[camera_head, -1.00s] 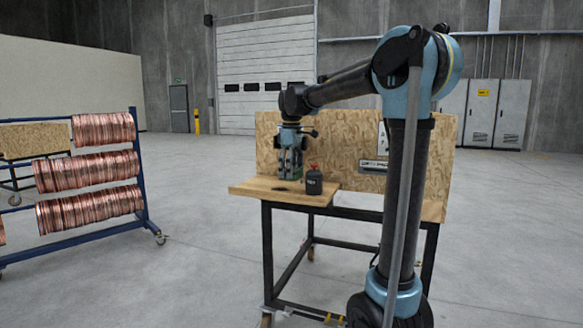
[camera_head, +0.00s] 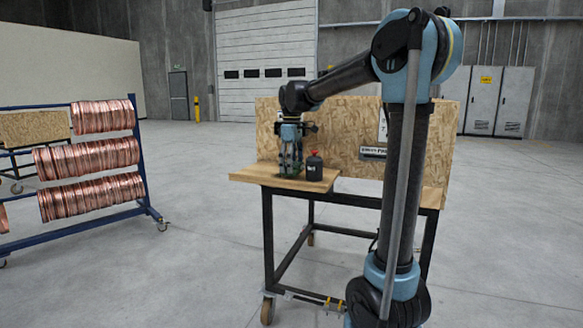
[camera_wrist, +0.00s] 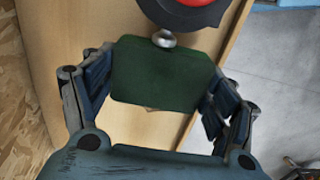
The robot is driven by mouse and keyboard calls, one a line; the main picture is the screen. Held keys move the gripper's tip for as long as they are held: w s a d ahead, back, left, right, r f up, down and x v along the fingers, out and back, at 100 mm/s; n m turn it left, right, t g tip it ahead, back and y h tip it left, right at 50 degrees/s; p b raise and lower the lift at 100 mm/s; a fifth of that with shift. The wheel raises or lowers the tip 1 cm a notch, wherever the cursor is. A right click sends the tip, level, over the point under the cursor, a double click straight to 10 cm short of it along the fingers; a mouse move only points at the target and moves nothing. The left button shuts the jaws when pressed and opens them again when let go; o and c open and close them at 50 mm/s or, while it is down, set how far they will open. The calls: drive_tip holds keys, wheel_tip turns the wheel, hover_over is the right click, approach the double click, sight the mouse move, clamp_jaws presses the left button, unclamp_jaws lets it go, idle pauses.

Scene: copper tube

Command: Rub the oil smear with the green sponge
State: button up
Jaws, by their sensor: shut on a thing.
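My gripper (camera_head: 291,163) is low over the left part of the bench's wooden top and is shut on the green sponge. In the wrist view the green sponge (camera_wrist: 160,72) lies between the two blue-grey fingers, its broad face visible. In the head view only a little green shows at the fingertips, at or very near the top; contact is hard to tell. I cannot make out the oil smear now; the sponge and fingers cover that spot.
A dark can with a red cap (camera_head: 314,166) stands just right of my gripper; it shows at the top of the wrist view (camera_wrist: 186,15). A chipboard panel (camera_head: 346,125) rises behind the bench top (camera_head: 262,177). A rack of copper coils (camera_head: 92,158) stands left.

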sight(270, 174)
drive_tip(key=shift+f, duration=0.95)
idle(0.4)
drive_tip(key=shift+w+a+r, duration=0.1)
drive_tip(key=shift+w+a, duration=0.2)
drive_tip(key=shift+a, duration=0.45)
drive_tip(key=shift+w+a, duration=0.25)
drive_tip(key=shift+a, duration=0.5)
drive_tip(key=shift+w+a, duration=0.35)
drive_tip(key=shift+a, duration=0.6)
drive_tip(key=shift+w+a, duration=0.35)
drive_tip(key=shift+a, duration=0.65)
drive_tip(key=shift+w+a, duration=0.35)
drive_tip(key=shift+a, duration=0.6)
drive_tip(key=shift+f, duration=0.2)
drive_tip(key=shift+d, duration=0.1)
drive_tip(key=shift+c, duration=0.2)
